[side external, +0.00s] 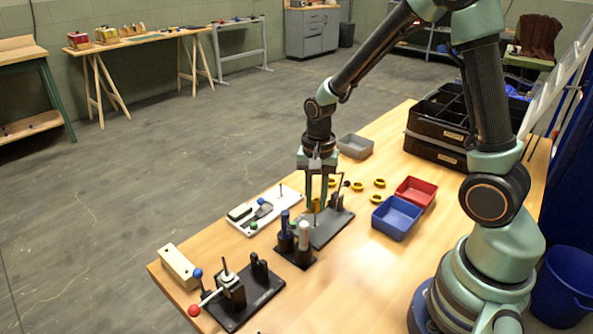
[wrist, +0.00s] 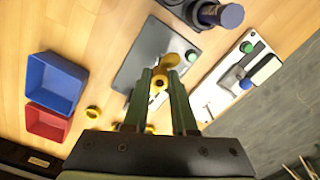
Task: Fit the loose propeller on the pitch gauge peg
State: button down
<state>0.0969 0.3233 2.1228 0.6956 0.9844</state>
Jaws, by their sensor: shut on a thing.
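My gripper (side external: 316,208) points down over a dark grey plate (side external: 325,232), with its two long green fingers close together. In the wrist view, the fingers (wrist: 160,80) are shut on a yellow propeller (wrist: 172,62), whose round hub shows between the fingertips. The propeller is above the same plate (wrist: 140,62); whether it touches anything below is hard to tell. Small dark uprights (side external: 336,202) stand on the plate just right of the fingers in the side view. I cannot make out the gauge peg clearly; the fingers and propeller cover part of the plate.
A white board (side external: 262,212) with a thin upright pin lies left of the plate. A black holder (side external: 296,254) with blue and white cylinders stands in front. Several yellow rings (side external: 358,187), a blue bin (side external: 397,218) and a red bin (side external: 415,192) are to the right.

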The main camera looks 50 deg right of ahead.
aim_at(316, 212)
jog(key=shift+f, duration=2.55)
dwell(1.0)
jog(key=c, duration=0.6)
grip_release()
jog(key=shift+c, duration=0.2)
notch_tip(316, 212, up, 16)
dwell(0.6)
